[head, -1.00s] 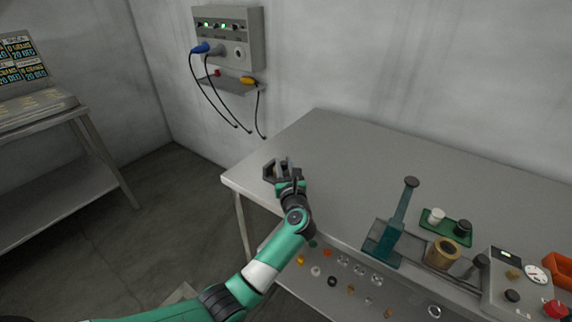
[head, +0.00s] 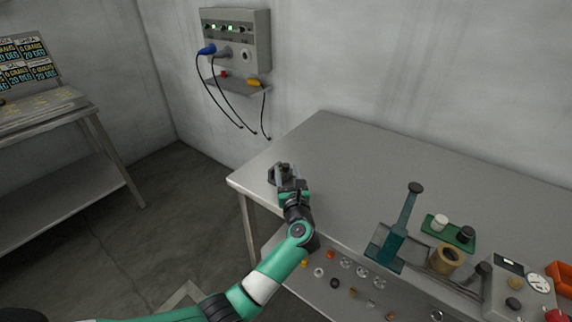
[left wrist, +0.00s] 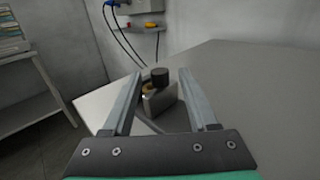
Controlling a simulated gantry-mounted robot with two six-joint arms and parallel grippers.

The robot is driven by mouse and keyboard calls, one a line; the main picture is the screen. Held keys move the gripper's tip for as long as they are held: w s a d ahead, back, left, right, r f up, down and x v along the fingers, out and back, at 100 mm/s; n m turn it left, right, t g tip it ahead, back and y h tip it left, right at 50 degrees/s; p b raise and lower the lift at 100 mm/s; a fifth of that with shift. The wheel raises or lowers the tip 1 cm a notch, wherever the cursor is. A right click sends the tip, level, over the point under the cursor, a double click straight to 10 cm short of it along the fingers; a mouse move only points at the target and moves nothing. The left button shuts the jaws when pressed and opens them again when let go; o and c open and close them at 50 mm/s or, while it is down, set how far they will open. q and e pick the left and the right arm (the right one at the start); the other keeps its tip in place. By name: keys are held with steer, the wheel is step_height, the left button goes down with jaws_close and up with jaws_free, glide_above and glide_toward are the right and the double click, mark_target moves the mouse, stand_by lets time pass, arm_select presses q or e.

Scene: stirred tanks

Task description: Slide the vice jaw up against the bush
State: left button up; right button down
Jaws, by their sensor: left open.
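In the left wrist view a grey upright block, which looks like the vice jaw (left wrist: 160,99), carries a black round knob (left wrist: 160,77). A small brass-coloured piece, perhaps the bush (left wrist: 147,88), shows partly behind it on the left. My left gripper (head: 283,172) is over the table's left end; its open fingers also show in the left wrist view (left wrist: 160,92), one each side of the block and knob. I cannot tell whether they touch. In the head view the gripper mostly hides this fixture. My right gripper is not in view.
The grey table (head: 350,165) has clear room right of my left gripper. Further right stand a teal lever (head: 405,225), a tan ring-shaped piece (head: 446,258), a green tray (head: 448,232) and a grey gauge box (head: 515,288). Small parts lie on the lower shelf.

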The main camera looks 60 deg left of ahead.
arm_select(q)
steer(key=p+v, duration=0.2)
steer(key=v, duration=0.5)
steer(key=shift+d+r, duration=0.1)
steer(key=shift+d, duration=0.25)
steer(key=shift+s+d, duration=0.25)
steer(key=shift+d, duration=0.25)
